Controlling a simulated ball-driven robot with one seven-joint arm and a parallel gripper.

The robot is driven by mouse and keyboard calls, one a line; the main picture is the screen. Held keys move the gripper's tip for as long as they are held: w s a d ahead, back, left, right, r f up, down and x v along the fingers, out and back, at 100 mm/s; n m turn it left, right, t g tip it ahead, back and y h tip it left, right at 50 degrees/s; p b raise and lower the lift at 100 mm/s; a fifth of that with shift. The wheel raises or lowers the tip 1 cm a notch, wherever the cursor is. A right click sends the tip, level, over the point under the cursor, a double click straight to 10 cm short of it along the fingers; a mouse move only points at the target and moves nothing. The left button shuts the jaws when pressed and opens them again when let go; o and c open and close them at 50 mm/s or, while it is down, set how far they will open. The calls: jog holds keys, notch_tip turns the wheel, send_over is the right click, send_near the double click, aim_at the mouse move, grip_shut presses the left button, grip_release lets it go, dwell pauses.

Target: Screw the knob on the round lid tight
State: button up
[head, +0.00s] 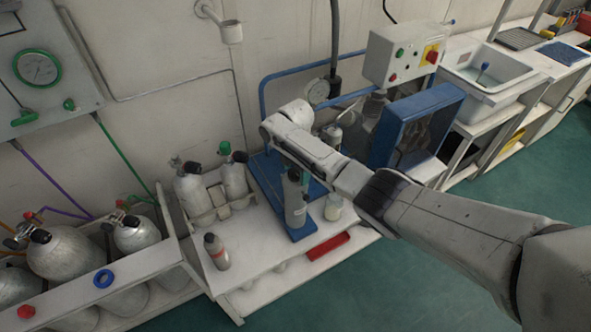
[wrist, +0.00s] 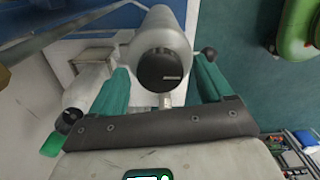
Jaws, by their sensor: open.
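In the wrist view a round black knob (wrist: 160,69) with a pale mark sits on the end of a grey cylinder (wrist: 161,28). My gripper (wrist: 161,72) is open, its teal fingers on either side of the knob with visible gaps. I cannot make out a separate round lid, nor tell whether the knob is tight.
Cylinders with a black knob (head: 195,168) and a green knob (head: 225,148) stand in a white rack to the left. A small grey bottle (head: 216,252), a pale jar (head: 333,208) and a red block (head: 328,246) are nearby. A blue-framed unit (head: 418,118) stands right behind my arm.

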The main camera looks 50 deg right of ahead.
jog(key=c, duration=1)
jog(key=shift+c, duration=0.2)
